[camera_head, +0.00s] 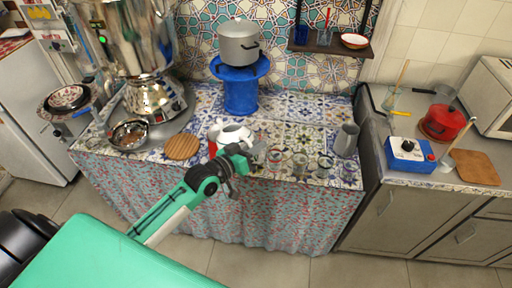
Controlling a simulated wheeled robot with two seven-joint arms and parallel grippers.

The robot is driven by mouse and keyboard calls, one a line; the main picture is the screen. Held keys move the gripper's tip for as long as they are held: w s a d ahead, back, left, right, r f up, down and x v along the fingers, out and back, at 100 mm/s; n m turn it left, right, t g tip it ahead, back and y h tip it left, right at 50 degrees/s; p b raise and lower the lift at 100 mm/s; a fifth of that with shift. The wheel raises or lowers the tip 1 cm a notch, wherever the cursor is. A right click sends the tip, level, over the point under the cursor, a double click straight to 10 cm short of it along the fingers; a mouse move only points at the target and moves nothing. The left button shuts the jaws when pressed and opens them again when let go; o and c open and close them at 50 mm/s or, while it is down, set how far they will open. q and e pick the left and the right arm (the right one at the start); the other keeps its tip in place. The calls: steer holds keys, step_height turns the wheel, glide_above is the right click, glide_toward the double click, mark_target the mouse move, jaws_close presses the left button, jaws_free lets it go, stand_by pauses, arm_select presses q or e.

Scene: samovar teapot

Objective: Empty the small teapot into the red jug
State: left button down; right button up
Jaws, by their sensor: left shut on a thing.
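The small white teapot (232,134) is at the middle of the tiled table, at the end of my left arm. My left gripper (252,157) is shut at the teapot's right side; its arm and jaws hide part of the pot and its handle. Red patches (212,147), probably the red jug, show just left of and below the teapot, mostly hidden behind it. I cannot tell whether the teapot is tilted or whether anything flows from it. My right gripper is not in view.
Several small glasses (299,160) and a grey pitcher (346,139) stand right of the gripper. A round wooden board (182,146) and a large metal samovar (150,95) are to the left. A blue stand (240,92) bears a grey pot (238,42) behind.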

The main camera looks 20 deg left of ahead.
arm_select(q)
steer(key=shift+w+a+r+n+g+h+p, duration=0.35)
steer(key=shift+w+a+r+n+p, duration=0.95)
steer(key=shift+a+r+n+p, duration=1.55)
steer(key=shift+w+a+r+n+g+h+p, duration=0.15)
steer(key=shift+w+a+r+n+g+p, duration=0.4)
steer(key=shift+w+a+r+n+p, duration=2.3)
steer(key=w+a+r+n+g+h+b, duration=0.1)
steer(key=w+a+r+n, duration=0.1)
steer(key=w+a+r, duration=0.2)
steer(key=shift+a+r, duration=1)
steer(key=shift+a, duration=0.6)
steer(key=shift+w, duration=0.1)
